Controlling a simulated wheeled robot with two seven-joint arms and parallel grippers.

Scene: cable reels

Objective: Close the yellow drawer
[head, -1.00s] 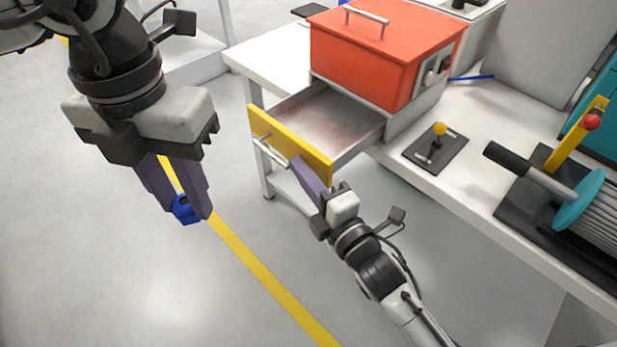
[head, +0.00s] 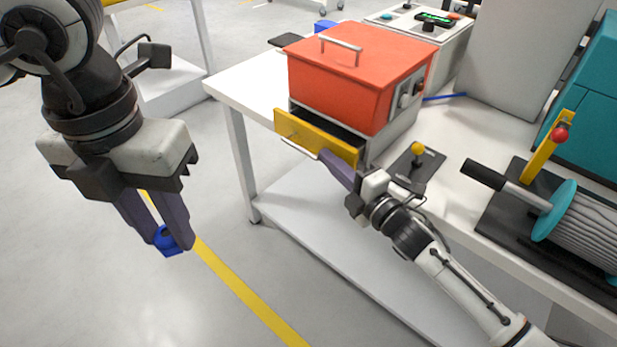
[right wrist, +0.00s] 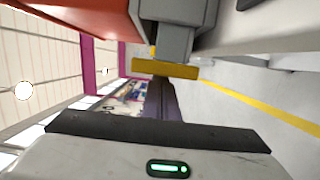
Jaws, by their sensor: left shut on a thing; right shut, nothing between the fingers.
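The yellow drawer (head: 313,135) sits under the red-orange box (head: 358,82) on the white bench. Its yellow front stands a short way out, with a narrow dark gap behind it. A metal handle runs along the front. My right gripper (head: 328,162) is shut and empty, its fingertips at the drawer front beside the handle; contact is hard to tell. In the right wrist view the yellow front (right wrist: 165,69) shows just beyond the fingers. My left gripper (head: 170,236) is shut on a small blue object (head: 168,241), held over the floor at the left.
The white bench (head: 455,150) carries a small black plate with a yellow-knobbed lever (head: 417,150), and a teal cable reel (head: 560,215) with a black-handled crank at the right. A lower shelf (head: 310,250) lies under the bench. The floor at the left is clear.

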